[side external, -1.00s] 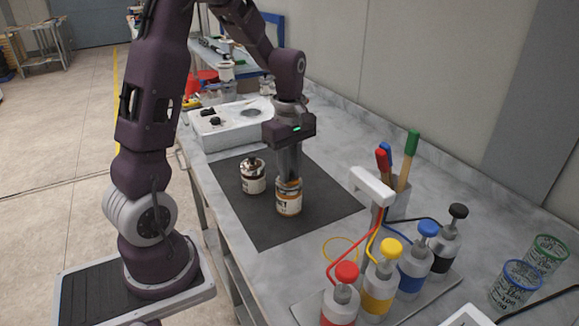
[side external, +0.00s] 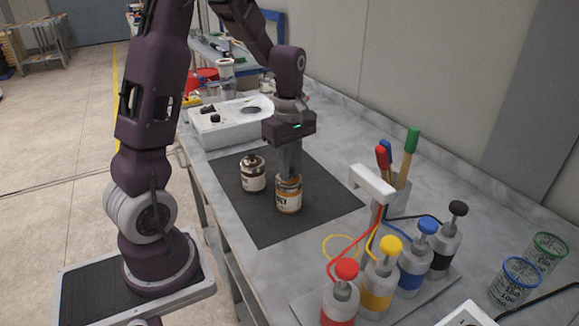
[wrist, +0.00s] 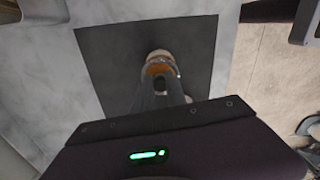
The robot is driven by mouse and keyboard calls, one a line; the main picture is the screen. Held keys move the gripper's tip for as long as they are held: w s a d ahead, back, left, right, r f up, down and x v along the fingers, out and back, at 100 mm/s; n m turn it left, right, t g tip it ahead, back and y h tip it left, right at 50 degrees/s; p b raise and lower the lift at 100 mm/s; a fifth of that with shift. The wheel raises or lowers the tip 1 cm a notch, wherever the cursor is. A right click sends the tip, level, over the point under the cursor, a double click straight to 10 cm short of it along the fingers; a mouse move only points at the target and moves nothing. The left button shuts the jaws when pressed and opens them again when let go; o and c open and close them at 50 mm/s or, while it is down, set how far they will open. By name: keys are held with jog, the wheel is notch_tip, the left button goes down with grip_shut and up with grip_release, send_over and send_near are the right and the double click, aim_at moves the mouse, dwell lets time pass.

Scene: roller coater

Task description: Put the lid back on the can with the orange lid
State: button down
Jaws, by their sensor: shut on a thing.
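A can with an orange-banded label (side external: 289,200) stands upright on the dark mat (side external: 262,228). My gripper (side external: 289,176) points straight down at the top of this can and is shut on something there. In the wrist view an orange lid (wrist: 158,70) shows at the fingertips (wrist: 161,88), over the can. The fingers hide part of it, and I cannot tell whether the lid is fully seated. A second can (side external: 252,178) with a dark reddish-brown label stands on the mat to the left, apart from my gripper.
A white machine (side external: 228,122) stands behind the mat. Pump bottles with red, yellow (side external: 381,285), blue and black tops stand at front right. A holder with coloured-handled tools (side external: 398,180) and two clear cups (side external: 518,280) are at right. The mat's front is clear.

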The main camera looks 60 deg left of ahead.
jog(key=shift+f, duration=0.15)
dwell(0.4)
jog(key=c, duration=0.8)
grip_release()
jog(key=shift+r, duration=3.55)
jog(key=shift+c, duration=0.4)
grip_shut()
